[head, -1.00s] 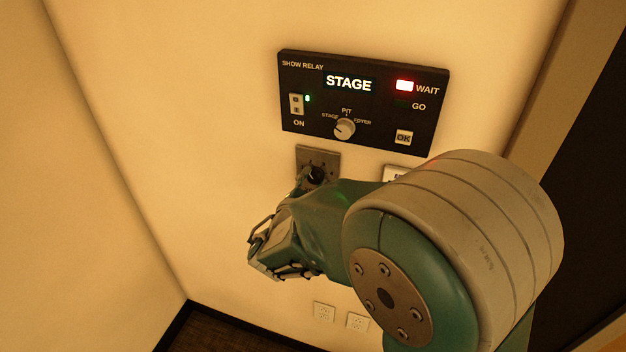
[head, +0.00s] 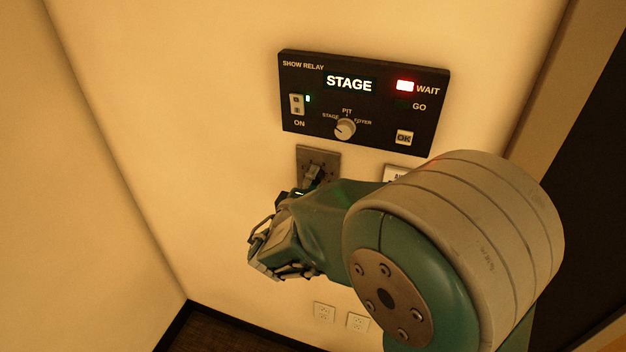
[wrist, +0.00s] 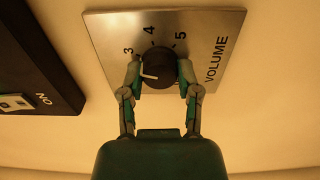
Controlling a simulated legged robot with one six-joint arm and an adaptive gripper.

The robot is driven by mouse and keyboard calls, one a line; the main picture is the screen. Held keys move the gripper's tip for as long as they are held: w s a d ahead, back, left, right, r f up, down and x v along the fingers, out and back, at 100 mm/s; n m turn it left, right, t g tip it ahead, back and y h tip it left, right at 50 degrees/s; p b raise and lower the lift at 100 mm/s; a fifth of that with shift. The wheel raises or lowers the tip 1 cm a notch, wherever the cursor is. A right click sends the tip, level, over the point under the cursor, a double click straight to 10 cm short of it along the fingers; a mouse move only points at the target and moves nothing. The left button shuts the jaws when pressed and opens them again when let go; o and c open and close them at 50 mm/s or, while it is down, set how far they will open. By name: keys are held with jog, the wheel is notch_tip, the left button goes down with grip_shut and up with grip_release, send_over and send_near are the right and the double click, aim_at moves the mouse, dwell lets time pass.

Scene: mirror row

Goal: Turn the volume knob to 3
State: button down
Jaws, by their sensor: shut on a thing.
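The black volume knob (wrist: 160,66) sits on a metal plate (wrist: 222,28) marked VOLUME, with 3, 4 and 5 showing around it. My gripper (wrist: 160,72) is shut on the knob, one finger on each side. A white mark shows on the knob's left side, close to the left finger, on the side of the 3; its exact reading is hard to tell. Other numbers are hidden behind the fingers and wrist. In the head view the plate (head: 331,157) is below the relay panel, and my gripper (head: 313,176) covers most of the knob.
The black SHOW RELAY panel (head: 375,75) is just above, reading STAGE with the red WAIT lamp lit. Its selector knob (head: 345,129) points toward STAGE. A white plate (head: 396,172) is partly hidden by my arm. The wall at left is clear.

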jog(key=shift+s+f+m, duration=0.1)
jog(key=shift+f+m, duration=0.2)
jog(key=shift+m, duration=0.6)
jog(key=shift+c, duration=2.4)
grip_release()
jog(key=shift+o, duration=0.9)
jog(key=shift+a+r, duration=0.1)
